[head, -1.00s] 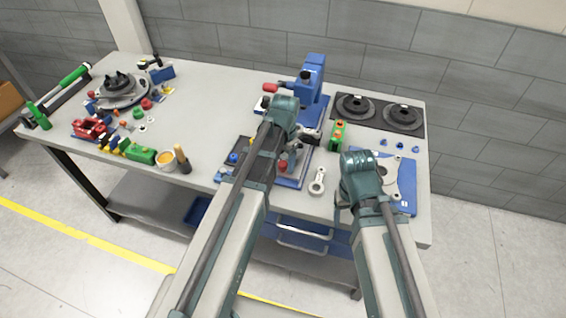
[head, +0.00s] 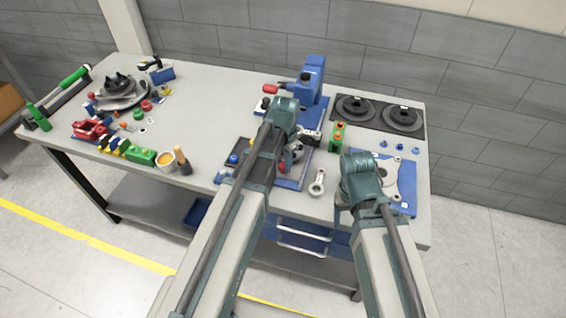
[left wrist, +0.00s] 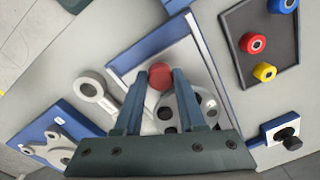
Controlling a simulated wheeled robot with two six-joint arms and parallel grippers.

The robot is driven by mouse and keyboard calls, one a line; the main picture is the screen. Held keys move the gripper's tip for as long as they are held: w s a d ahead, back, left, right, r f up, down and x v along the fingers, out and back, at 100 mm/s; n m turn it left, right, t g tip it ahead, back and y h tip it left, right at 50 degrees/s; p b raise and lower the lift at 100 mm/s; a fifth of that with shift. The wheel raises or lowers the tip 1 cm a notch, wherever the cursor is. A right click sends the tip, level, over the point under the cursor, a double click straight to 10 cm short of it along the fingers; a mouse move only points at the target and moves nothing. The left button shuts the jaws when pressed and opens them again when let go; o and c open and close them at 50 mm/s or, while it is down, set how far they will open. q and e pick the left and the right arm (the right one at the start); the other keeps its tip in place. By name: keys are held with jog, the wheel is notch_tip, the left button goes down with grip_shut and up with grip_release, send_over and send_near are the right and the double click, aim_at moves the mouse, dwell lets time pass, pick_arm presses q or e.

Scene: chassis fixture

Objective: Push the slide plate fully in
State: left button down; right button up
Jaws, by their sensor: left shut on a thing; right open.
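The fixture has a blue frame (left wrist: 150,41) around a pale metal plate (left wrist: 187,52), seen in the left wrist view. A red knob (left wrist: 160,75) stands at the plate, and a grey round part with dark holes (left wrist: 208,101) lies beside it. My left gripper (left wrist: 160,84) is shut on the red knob, one finger on each side. In the head view the red knob (head: 282,168) shows beside my left gripper (head: 288,160), and my arm hides much of the fixture. My right gripper (head: 339,208) is open and empty near the table's front right.
A loose grey link part (head: 317,184) lies right of the fixture. A dark tray (left wrist: 262,42) with coloured knobs lies on its other side. A blue press (head: 311,80) stands behind, and a green block (head: 338,136) to its right. A blue plate (head: 405,190) lies near my right gripper.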

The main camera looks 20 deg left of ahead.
pick_arm(q)
jog(key=shift+w, duration=0.1)
dwell(0.7)
jog(key=w, duration=1.5)
jog(key=shift+w+d, duration=0.15)
jog(key=shift+d, duration=0.05)
jog(key=c, duration=0.5)
grip_release()
jog(key=shift+w, duration=0.1)
jog(key=shift+r+p, duration=0.8)
notch_tip(320, 180, up, 12)
jog(key=p, duration=1.2)
jog(key=shift+s+d, duration=0.2)
jog(key=shift+d, duration=0.05)
